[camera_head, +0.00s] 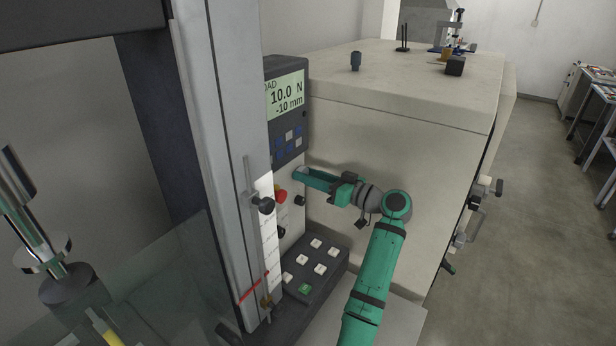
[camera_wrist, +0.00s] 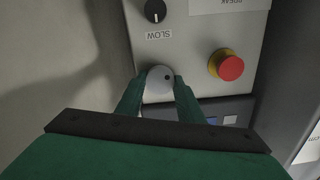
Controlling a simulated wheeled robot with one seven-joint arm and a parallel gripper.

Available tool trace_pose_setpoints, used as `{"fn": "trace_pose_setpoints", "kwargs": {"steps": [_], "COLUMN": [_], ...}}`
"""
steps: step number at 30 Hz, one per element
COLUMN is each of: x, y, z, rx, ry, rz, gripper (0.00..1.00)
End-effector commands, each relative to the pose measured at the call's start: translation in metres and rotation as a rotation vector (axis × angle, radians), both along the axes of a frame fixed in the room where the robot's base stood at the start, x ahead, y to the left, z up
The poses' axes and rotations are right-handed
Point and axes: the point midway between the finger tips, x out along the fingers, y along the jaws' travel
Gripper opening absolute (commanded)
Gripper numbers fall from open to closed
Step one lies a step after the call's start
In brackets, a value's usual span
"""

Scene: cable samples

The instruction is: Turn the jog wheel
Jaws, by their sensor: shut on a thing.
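The jog wheel (camera_wrist: 158,84) is a small round pale knob with a dark dot near its edge, on the grey control panel in the wrist view. My gripper (camera_wrist: 158,90) has one finger on each side of the wheel and is shut on it. In the head view my green gripper (camera_head: 300,174) reaches left to the panel below the display; the wheel itself is hidden or too small to make out there.
A red emergency button (camera_wrist: 229,66) on a yellow base sits close beside the wheel. A black knob (camera_wrist: 155,11) marked SLOW is near it. The display unit (camera_head: 287,95) reads 10.0 N and -10 mm. A button box (camera_head: 322,269) lies below my arm. A beige cabinet (camera_head: 400,125) stands behind.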

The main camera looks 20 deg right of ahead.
Motion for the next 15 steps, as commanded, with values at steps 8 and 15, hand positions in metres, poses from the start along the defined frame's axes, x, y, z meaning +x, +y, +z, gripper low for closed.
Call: {"fn": "trace_pose_setpoints", "kwargs": {"steps": [8,15], "x": [0.0,-0.0029], "y": [0.0004,-0.0024], "z": [-0.0007,-0.0002], "rx": [0.0,0.0], "ry": [0.002,0.001], "rz": [0.001,0.0], "gripper": [0.53,0.53]}}
